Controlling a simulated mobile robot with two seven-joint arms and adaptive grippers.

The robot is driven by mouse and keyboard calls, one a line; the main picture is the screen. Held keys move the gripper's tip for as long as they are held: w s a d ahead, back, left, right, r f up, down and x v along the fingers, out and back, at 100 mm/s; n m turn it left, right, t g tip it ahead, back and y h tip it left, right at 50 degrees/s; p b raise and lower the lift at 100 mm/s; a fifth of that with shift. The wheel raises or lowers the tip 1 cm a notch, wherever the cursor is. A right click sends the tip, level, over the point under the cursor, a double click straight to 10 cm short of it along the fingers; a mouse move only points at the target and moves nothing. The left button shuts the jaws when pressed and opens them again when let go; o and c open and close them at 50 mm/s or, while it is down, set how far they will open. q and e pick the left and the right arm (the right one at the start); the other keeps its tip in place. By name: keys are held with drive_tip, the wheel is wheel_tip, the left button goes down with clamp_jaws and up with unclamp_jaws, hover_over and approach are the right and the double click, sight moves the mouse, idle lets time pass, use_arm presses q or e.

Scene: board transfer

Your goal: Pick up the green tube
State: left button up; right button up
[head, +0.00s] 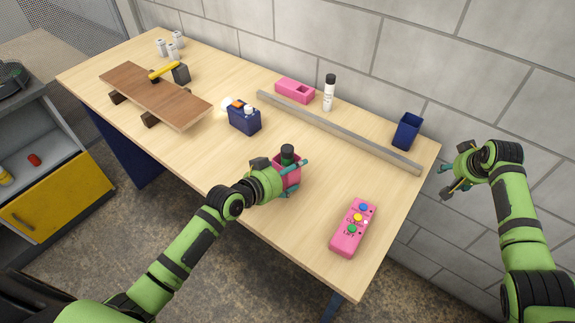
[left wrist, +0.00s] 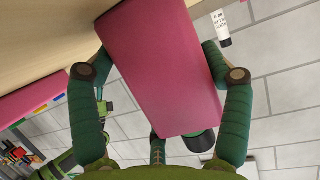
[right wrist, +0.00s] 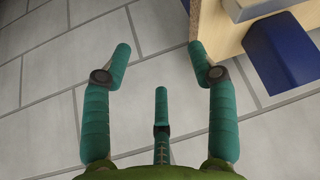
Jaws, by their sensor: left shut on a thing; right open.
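My left gripper (head: 284,178) is shut on a pink box-shaped holder (left wrist: 160,65) above or on the table's front middle; I cannot tell whether it touches the table. A dark, green-black round top (head: 287,152) sticks up out of the holder, probably the green tube. It also shows at the holder's end in the left wrist view (left wrist: 200,141); the rest of it is hidden inside. My right gripper (head: 457,178) is open and empty, off the table's right end. Its spread fingers show in the right wrist view (right wrist: 160,60).
A white, black-capped tube (head: 329,94) stands behind a long grey bar (head: 335,130).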

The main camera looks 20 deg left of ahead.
drive_tip(key=a+r+n+y, duration=0.15)
drive_tip(key=a+r, duration=0.25)
drive_tip(key=a, duration=0.4)
drive_tip(key=a+r+n+y, duration=0.1)
drive_tip(key=a+r+n, duration=0.25)
drive_tip(key=a, duration=0.35)
drive_tip(key=n+g+y, duration=0.2)
drive_tip(key=n+g, duration=0.3)
drive_tip(key=n, duration=0.6)
approach(289, 149)
drive_tip(key=shift+n, duration=0.3)
drive_tip(key=x, duration=0.8)
drive_tip(key=shift+f, duration=0.1)
drive_tip(key=shift+a+f, duration=0.3)
drive_tip(key=shift+f, duration=0.3)
clamp_jaws()
